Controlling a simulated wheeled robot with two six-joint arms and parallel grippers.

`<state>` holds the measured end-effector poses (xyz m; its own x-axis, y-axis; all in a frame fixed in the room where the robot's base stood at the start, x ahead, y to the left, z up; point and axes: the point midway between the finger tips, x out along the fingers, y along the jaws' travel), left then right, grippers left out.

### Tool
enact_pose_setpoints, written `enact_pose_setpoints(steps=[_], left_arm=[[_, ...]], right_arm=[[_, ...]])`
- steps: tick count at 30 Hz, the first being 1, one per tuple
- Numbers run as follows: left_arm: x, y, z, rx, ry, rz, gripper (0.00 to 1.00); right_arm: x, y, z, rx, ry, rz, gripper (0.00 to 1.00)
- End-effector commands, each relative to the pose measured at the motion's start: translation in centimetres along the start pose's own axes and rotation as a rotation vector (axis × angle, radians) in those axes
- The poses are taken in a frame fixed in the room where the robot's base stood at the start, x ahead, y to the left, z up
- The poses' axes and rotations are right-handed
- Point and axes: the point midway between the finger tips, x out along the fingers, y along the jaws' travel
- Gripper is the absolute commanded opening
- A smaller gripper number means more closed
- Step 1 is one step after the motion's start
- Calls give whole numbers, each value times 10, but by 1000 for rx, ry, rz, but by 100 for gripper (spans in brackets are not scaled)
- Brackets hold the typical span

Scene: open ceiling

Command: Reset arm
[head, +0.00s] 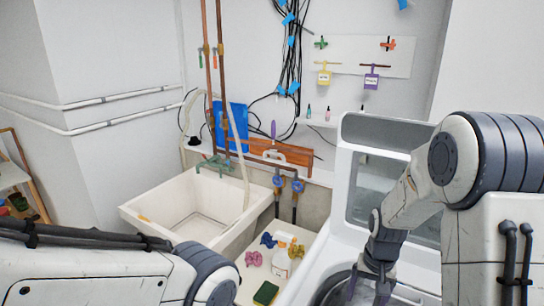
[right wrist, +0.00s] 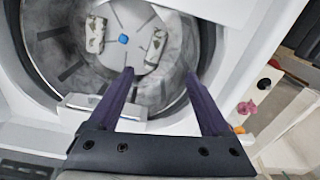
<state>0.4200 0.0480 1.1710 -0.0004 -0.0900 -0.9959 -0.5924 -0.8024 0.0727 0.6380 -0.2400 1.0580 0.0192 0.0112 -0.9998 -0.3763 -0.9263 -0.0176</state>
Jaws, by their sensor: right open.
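My right gripper (head: 368,286) reaches down over the round opening of a white top-loading washer (head: 335,238). In the right wrist view my right gripper (right wrist: 159,73) has its two dark purple fingers spread apart with nothing between them. Beyond the fingertips is the grey washer drum (right wrist: 60,50). Two pale, dark-patterned bundles (right wrist: 96,34) (right wrist: 156,47) lie in it, either side of a blue spot at its centre. My left arm crosses the lower left of the head view, but its gripper is out of view.
The washer's raised lid (head: 385,180) stands behind my right arm. A white sink (head: 150,212) is left of the washer. Between them, a small surface holds a green sponge (head: 265,293), a pink cloth (head: 253,258) and a white bottle (head: 282,264). Pipes and cables run up the wall.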

Motion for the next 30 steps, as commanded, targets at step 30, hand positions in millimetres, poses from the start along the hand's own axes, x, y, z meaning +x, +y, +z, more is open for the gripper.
enact_pose_setpoints(steps=[30], left_arm=[[26, -2, 1, 1, 0, 0, 50]], right_arm=[[-88, -97, 274, -1022, -11, -83, 82]])
